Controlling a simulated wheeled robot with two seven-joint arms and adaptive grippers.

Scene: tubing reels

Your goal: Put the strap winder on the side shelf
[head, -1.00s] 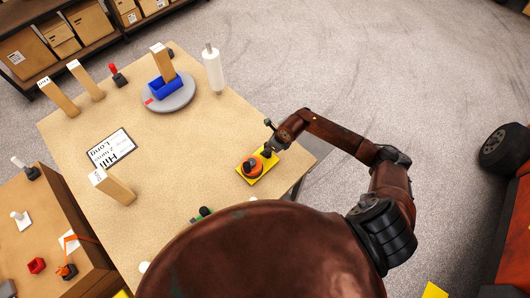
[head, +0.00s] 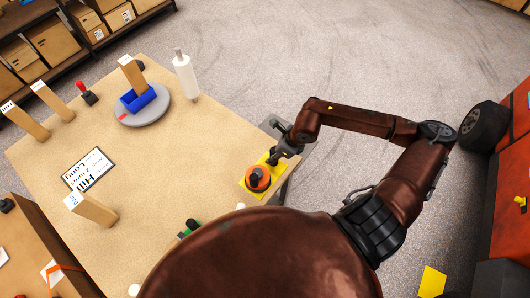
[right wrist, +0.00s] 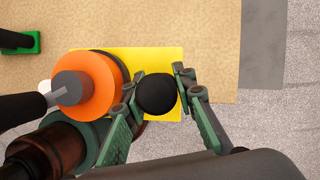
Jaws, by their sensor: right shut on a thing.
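The strap winder seems to be the orange reel (head: 257,179) on a yellow base (head: 246,184) with a black knob, near the right edge of the table. In the right wrist view the orange reel (right wrist: 92,82) has a grey shaft and the yellow base (right wrist: 160,58) lies under it. My right gripper (head: 276,157) is shut on the black knob (right wrist: 157,94). I cannot tell whether the base touches the table. A grey strip (right wrist: 262,45) runs along the table's right side; it may be the side shelf. My left gripper is not in view.
A green item (head: 190,229) stands left of the winder.

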